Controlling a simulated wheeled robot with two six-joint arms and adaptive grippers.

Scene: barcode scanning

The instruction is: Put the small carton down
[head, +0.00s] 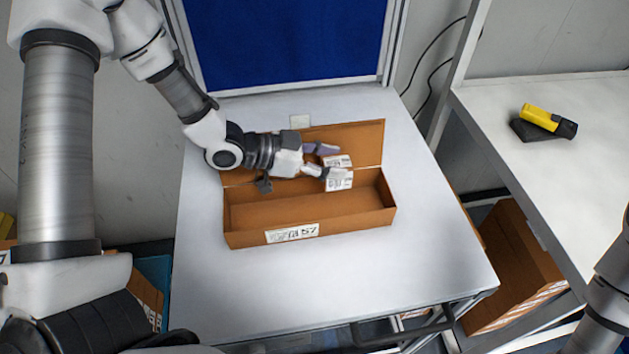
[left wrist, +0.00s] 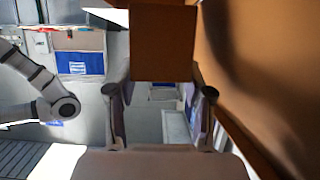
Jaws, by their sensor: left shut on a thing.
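The small carton (head: 340,183), with white printed labels facing up, is between the fingertips of my left gripper (head: 322,160). It is at the right part of an open long brown box (head: 245,238) on the white table; I cannot tell whether it touches the box floor. In the left wrist view the carton (left wrist: 163,45) is a plain brown block at the tips of my left gripper (left wrist: 160,105), with a finger on each side. The fingers partly hide it in the head view. My right gripper is not in view.
The white table (head: 420,270) is clear in front of the box. The box's raised back flap (head: 362,138) stands behind the gripper. A yellow and black scanner (head: 541,120) lies on the right-hand table (head: 515,155). Brown cartons (head: 515,260) stand below that table.

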